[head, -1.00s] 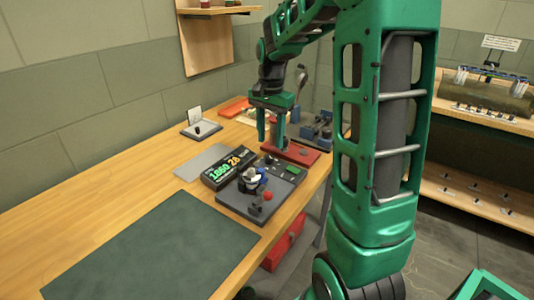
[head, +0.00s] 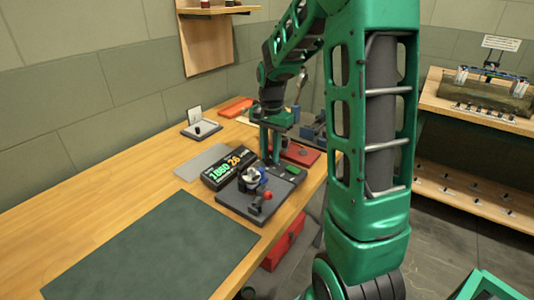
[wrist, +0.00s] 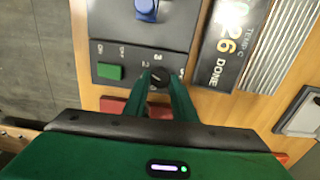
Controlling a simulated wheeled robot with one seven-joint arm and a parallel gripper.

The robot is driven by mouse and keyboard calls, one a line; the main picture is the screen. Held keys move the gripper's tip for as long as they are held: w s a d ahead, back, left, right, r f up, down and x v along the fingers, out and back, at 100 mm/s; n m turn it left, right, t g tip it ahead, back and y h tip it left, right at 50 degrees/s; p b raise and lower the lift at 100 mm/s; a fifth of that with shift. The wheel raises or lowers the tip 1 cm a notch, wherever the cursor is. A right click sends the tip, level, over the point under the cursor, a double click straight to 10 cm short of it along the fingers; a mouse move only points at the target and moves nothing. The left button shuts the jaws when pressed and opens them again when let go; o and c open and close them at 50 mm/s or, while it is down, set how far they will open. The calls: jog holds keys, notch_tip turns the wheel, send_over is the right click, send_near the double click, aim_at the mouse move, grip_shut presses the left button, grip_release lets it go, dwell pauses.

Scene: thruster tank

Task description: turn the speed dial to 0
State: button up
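The speed dial (wrist: 158,77) is a small dark round knob on the dark control panel (wrist: 168,35), with small numerals printed around it. My gripper (wrist: 159,82) reaches down to it with one green finger on each side, and the fingers look closed in on the knob. In the head view my gripper (head: 270,160) is at the far end of the panel (head: 237,207), and its fingers hide the dial. The dial's exact pointer setting is too small to read.
A green switch (wrist: 109,72) and a blue part (wrist: 146,9) are close to the dial. A display box (head: 228,167) with lit digits stands beside the panel. A red ball-topped lever (head: 267,195) is at the panel's near end. A red block (head: 300,154) lies beyond my gripper.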

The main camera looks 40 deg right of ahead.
jog(key=shift+a, duration=0.25)
jog(key=shift+d, duration=0.2)
jog(key=shift+n, duration=0.4)
jog(key=n, duration=0.3)
jog(key=shift+d+r, duration=0.1)
jog(key=n, duration=0.6)
jog(key=shift+w, duration=0.15)
jog(key=n, duration=0.5)
jog(key=shift+w+n, duration=0.1)
jog(key=shift+n, duration=0.3)
jog(key=n, duration=0.4)
jog(key=shift+a, duration=0.2)
jog(key=shift+a+r+n, duration=0.1)
jog(key=shift+n, duration=0.2)
